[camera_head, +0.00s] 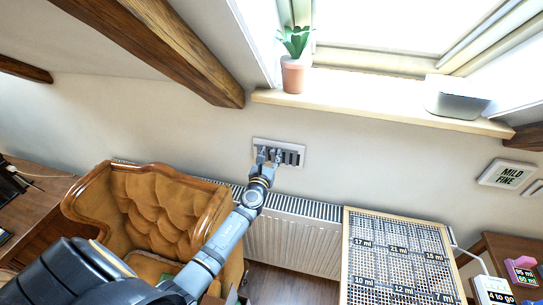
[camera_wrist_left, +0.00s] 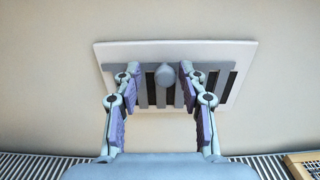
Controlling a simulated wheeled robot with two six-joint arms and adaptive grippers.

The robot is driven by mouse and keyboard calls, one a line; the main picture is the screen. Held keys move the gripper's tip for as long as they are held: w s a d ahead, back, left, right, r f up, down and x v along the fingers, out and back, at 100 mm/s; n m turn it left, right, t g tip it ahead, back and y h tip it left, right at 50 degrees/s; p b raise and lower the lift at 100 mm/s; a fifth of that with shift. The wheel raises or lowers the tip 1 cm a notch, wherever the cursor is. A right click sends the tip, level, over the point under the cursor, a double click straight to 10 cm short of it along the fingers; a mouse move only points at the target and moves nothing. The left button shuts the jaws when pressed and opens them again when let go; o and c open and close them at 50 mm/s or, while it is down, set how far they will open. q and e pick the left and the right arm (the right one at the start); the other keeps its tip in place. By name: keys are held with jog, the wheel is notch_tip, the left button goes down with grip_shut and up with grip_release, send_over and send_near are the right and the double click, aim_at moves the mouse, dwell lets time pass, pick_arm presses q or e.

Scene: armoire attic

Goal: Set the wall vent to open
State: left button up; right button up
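The wall vent (camera_head: 293,153) is a white plate with a grey slatted grille, set in the wall above the radiator. In the left wrist view the vent (camera_wrist_left: 175,52) shows dark gaps between its slats and a round grey knob (camera_wrist_left: 165,76) near its middle. My left gripper (camera_head: 268,154) is in front of the vent. In the left wrist view the left gripper (camera_wrist_left: 160,72) is open, with one finger on each side of the knob and a gap to it on both sides. Whether the fingertips touch the grille I cannot tell. My right gripper is not in view.
A white radiator (camera_head: 290,243) runs below the vent. A tufted orange armchair (camera_head: 165,210) stands under my left arm. A perforated panel (camera_head: 398,260) is at the lower right. A potted plant (camera_head: 294,75) stands on the sill (camera_head: 370,108) above, and a wooden beam (camera_head: 175,50) slants overhead.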

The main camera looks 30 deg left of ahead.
pick_arm(q)
jog(key=shift+s+d+f, duration=0.1)
jog(key=shift+s+d, duration=0.05)
jog(key=shift+s, duration=0.15)
jog(key=v, duration=1.1)
jog(key=shift+s, duration=0.2)
